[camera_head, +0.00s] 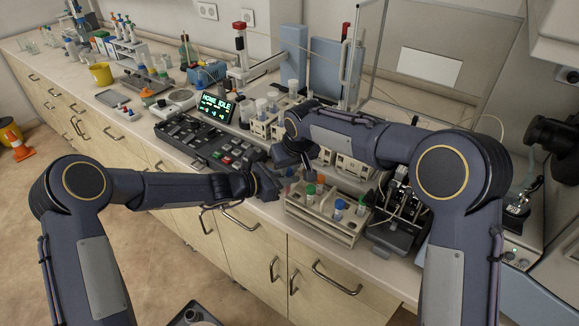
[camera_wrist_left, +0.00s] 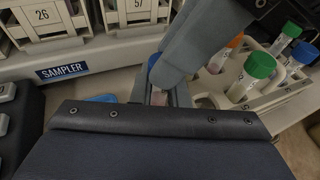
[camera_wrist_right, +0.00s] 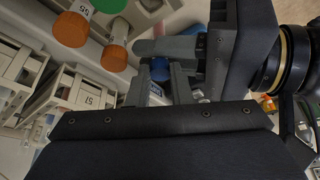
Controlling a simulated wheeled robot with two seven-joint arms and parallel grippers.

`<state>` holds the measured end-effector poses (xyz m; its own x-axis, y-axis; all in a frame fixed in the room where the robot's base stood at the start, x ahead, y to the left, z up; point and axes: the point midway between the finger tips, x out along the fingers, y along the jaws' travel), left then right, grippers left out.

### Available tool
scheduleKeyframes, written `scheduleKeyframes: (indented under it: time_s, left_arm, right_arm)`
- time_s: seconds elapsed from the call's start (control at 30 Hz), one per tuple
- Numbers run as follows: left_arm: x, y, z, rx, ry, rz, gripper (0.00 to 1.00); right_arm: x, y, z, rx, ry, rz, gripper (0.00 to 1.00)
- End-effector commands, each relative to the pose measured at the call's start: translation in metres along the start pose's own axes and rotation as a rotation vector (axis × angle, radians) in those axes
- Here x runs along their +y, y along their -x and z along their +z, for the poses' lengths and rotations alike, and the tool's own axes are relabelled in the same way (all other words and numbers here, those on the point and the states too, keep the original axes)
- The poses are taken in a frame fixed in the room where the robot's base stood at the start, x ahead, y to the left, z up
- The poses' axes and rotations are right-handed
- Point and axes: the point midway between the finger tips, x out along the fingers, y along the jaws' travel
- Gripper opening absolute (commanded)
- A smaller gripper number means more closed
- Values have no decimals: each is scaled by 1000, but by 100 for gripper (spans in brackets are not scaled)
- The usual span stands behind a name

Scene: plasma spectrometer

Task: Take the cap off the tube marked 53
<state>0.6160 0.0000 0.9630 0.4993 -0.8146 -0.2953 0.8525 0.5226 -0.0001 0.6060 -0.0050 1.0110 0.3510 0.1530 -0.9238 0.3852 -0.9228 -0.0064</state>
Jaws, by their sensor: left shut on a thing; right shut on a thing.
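A tube (camera_wrist_left: 158,98) with a blue cap (camera_wrist_left: 154,68) is held between my two grippers. My left gripper (camera_wrist_left: 158,92) is shut on the tube's body below the cap. My right gripper (camera_wrist_right: 160,72) is shut at the blue cap, which also shows between its fingers in the right wrist view (camera_wrist_right: 160,68). In the head view my left gripper (camera_head: 268,186) and right gripper (camera_head: 303,160) meet just left of the tube rack (camera_head: 318,226). The tube's mark is not readable, and my right fingers hide part of the cap.
The rack holds several tubes, including a green-capped one (camera_wrist_left: 255,72) and a blue-capped one (camera_head: 340,204). Sampler blocks marked 26 (camera_wrist_left: 42,14) and 57 (camera_wrist_left: 138,8) stand behind. A keypad panel with a lit display (camera_head: 216,106) is to the left. A flat blue object (camera_wrist_left: 100,98) lies on the counter.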

Motion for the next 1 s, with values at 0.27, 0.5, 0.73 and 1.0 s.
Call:
scheduleKeyframes:
  time_s: [0.27, 0.5, 0.73, 1.0]
  left_arm:
    - [0, 0, 0, 0, 0, 0, 0]
    - [0, 0, 0, 0, 0, 0, 0]
    - [0, 0, 0, 0, 0, 0, 0]
    - [0, 0, 0, 0, 0, 0, 0]
  right_arm:
    - [0, 3, -1, 0, 0, 0, 0]
    - [0, 11, -5, 1, 0, 0, 0]
    - [0, 18, -8, 2, 1, 0, 0]
    - [0, 21, -8, 0, 1, 0, 0]
